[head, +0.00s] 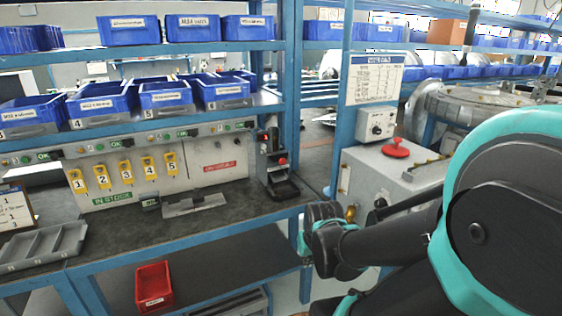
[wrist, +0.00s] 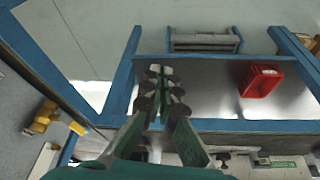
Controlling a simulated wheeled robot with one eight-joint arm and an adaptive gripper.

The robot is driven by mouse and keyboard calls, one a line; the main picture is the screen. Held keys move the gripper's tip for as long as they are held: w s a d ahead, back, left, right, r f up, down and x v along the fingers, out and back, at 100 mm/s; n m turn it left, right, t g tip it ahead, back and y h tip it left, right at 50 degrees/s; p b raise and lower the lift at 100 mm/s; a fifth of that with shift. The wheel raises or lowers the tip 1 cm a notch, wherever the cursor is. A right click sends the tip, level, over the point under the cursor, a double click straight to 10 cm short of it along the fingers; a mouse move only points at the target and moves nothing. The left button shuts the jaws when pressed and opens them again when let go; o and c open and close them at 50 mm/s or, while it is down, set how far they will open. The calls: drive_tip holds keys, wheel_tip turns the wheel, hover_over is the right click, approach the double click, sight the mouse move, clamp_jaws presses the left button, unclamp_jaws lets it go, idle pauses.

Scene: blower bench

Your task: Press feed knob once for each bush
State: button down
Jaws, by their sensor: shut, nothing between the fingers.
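A red mushroom-shaped knob (head: 396,148) sits on top of a grey box right of the bench in the head view. A small control box (head: 377,126) with a dark round knob stands behind it. No label shows which is the feed knob. I cannot make out any bush. My gripper (wrist: 160,86) shows in the wrist view with its fingers together and nothing between them. It hangs over the lower shelf area, apart from both knobs. In the head view my arm covers part of the right side, and the fingertips cannot be made out.
A red bin (head: 154,286) sits on the lower shelf, also in the wrist view (wrist: 261,81). Yellow numbered tags (head: 125,172) hang on the back panel. A grey divided tray (head: 42,246) lies at left. Blue posts flank the passage.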

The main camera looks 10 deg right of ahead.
idle(0.3)
drive_tip(key=w+a+r+m+t+y, duration=0.15)
drive_tip(key=w+r+m, duration=0.25)
drive_tip(key=w, duration=0.5)
drive_tip(key=w+a+r+m+t+y, duration=0.1)
drive_tip(key=w+r+m+t+y, duration=0.2)
drive_tip(key=w, duration=0.7)
drive_tip(key=w+d+r+m+t, duration=0.2)
drive_tip(key=w+d+m, duration=0.2)
drive_tip(key=w, duration=0.2)
drive_tip(key=w+d+r+m+t, duration=0.3)
drive_tip(key=w+d+m, duration=0.1)
drive_tip(key=w, duration=0.2)
drive_tip(key=shift+w+d+r+h, duration=0.15)
drive_tip(key=shift+d+r+h, duration=0.15)
drive_tip(key=shift+d+h, duration=0.05)
drive_tip(key=shift+t, duration=0.25)
approach(283, 163)
drive_tip(key=x, duration=0.5)
drive_tip(key=shift+w+a+f, duration=0.1)
drive_tip(key=shift+w, duration=0.6)
